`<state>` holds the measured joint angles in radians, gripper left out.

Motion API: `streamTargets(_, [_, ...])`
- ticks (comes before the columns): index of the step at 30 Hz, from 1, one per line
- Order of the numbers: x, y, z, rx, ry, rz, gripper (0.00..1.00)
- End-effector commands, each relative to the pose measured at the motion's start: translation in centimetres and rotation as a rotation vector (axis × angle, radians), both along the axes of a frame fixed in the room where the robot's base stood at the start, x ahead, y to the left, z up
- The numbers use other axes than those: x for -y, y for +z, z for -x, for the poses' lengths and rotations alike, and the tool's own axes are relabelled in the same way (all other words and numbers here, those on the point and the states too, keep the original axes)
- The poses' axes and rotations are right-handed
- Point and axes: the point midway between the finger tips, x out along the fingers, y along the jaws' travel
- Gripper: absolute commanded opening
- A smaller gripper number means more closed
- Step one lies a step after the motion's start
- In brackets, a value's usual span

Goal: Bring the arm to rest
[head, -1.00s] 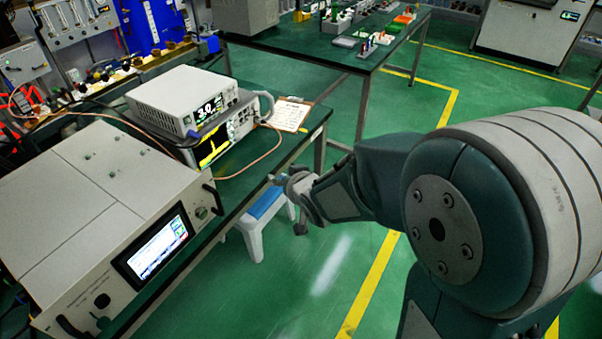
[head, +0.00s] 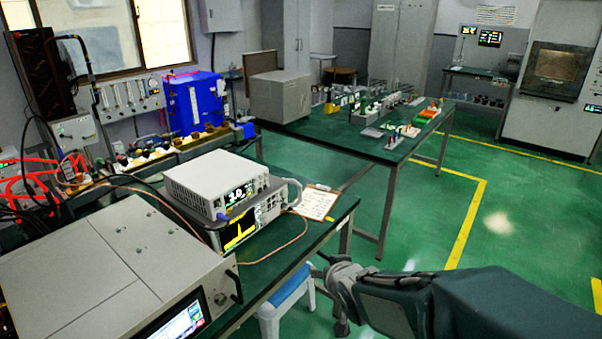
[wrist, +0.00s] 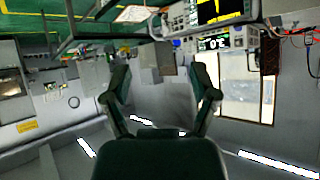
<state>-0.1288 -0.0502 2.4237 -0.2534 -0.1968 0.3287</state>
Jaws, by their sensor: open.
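My gripper (head: 340,285) shows at the lower middle of the head view, at the end of my arm, which comes in from the lower right.
The green bench (head: 275,268) at left holds a large microwave generator (head: 120,265), stacked instruments (head: 222,190) and a clipboard (head: 316,203). A second table (head: 345,150) with small parts stands behind. Green floor at right (head: 530,220) is clear.

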Motion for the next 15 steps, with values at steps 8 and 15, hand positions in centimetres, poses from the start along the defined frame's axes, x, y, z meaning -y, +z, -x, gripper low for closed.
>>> streamTargets(8, [4.3, 4.2, 6.4, -0.141, -0.095, 0.088, 0.76])
streamTargets(15, [6.5, 6.6, 14.8, -0.316, -0.126, 0.120, 0.76])
